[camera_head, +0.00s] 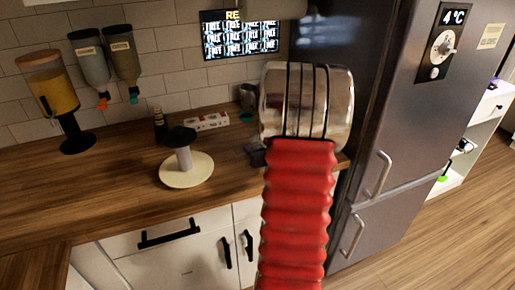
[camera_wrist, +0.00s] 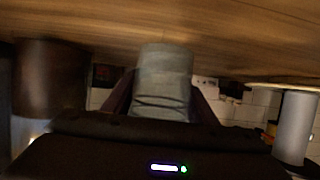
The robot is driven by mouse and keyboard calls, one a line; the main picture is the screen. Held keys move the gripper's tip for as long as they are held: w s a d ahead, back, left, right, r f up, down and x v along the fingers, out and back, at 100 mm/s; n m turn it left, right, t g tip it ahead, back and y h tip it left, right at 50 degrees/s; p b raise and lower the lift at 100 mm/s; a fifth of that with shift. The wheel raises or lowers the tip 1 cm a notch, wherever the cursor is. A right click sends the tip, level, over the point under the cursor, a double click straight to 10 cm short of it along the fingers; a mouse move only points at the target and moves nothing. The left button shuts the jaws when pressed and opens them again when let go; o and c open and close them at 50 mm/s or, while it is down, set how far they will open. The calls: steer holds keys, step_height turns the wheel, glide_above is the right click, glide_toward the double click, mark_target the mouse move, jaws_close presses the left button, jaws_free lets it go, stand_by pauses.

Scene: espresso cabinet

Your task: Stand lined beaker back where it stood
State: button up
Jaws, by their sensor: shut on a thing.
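The lined beaker (camera_wrist: 165,75) is a grey cylinder with dark lines around it. It shows in the middle of the wrist view, which looks upside down with the counter at the top. My gripper (camera_wrist: 160,98) is shut on it, with a dark finger on each side. I cannot tell whether the beaker touches the wooden counter (camera_wrist: 240,30). In the head view my red-sleeved arm blocks the sight of the gripper and the beaker.
A dark cylinder (camera_wrist: 50,80) is at the left of the wrist view. A pale stand with a grey column (camera_head: 187,170), a small bottle (camera_head: 160,125), a white-red box (camera_head: 205,122) and dispensers (camera_head: 90,65) are on or above the counter. A fridge (camera_head: 400,110) stands right.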

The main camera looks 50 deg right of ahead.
steer(key=shift+f, duration=0.1)
steer(key=o, duration=1.1)
steer(key=shift+c, duration=0.2)
steer(key=shift+s+a+r, duration=0.15)
steer(key=shift+s+r, duration=0.15)
steer(key=v, duration=1.1)
steer(key=shift+s, duration=0.25)
